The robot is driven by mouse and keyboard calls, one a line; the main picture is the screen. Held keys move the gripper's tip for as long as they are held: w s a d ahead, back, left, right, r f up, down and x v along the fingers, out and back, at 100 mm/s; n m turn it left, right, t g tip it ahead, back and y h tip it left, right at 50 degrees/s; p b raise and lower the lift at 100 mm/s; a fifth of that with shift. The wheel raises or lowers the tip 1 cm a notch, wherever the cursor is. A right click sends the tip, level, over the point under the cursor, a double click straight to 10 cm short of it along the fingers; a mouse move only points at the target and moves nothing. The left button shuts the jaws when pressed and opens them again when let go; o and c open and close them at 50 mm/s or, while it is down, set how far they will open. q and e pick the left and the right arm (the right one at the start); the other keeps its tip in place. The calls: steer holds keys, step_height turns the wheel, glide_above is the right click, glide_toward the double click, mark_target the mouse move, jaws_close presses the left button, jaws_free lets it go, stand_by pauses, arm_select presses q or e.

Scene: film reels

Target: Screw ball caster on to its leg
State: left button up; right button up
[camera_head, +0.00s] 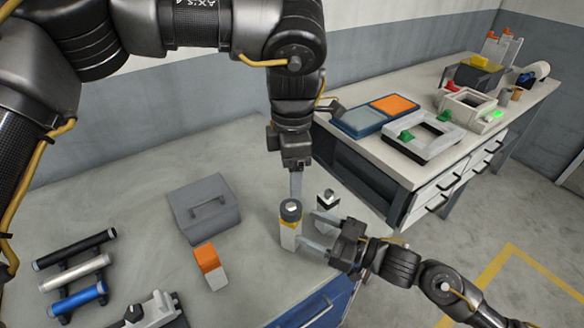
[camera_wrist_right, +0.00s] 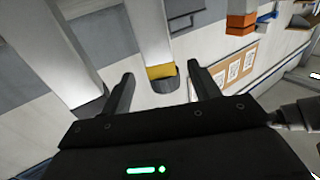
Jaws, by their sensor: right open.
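A white upright leg (camera_head: 288,240) with a yellow band and a dark ball caster (camera_head: 291,209) at its top stands near the table's right edge. A second white piece with a dark top (camera_head: 328,199) stands just behind and right of it. My right gripper (camera_head: 308,230) is open, coming from the right with its fingers level near the leg. In the right wrist view the yellow-banded leg (camera_wrist_right: 154,35) with its dark end shows between the spread fingers (camera_wrist_right: 161,72). My left gripper (camera_head: 296,187) points down just above the caster; its finger gap is not clear.
A grey box with a handle (camera_head: 204,207) and an orange-white block (camera_head: 210,266) lie left of the leg. Several rods on a rack (camera_head: 77,272) are at far left. A side bench (camera_head: 463,146) holds trays and frames at right. Bare tabletop lies behind the grey box.

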steer(key=shift+b+v, duration=0.35)
steer(key=shift+v, duration=2.1)
